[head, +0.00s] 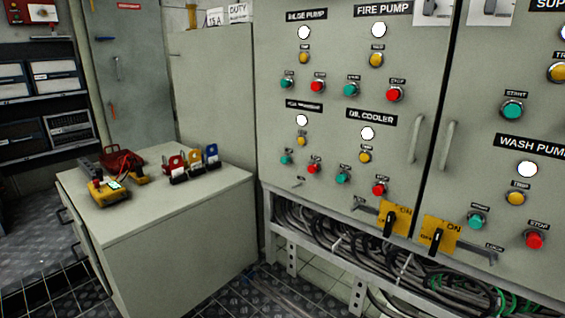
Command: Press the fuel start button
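The grey control panel (345,125) fills the middle and right. Its lower left group has a small black label (304,106) whose text is too blurred to read for sure; it may be the fuel one. Under it are a white lamp (302,120), a yellow trip button (301,140), a green button (285,158) at lower left and a red button (313,169) at lower right. The green button's own tag is too small to read. Nothing covers these buttons. My gripper is not in view.
Similar groups sit close by: bilge pump (306,15), fire pump (384,9), oil cooler (370,117). Yellow switches (393,218) and door handles (416,139) stick out. A grey cabinet (170,225) with tools on top stands left of the panel. Floor shows between them.

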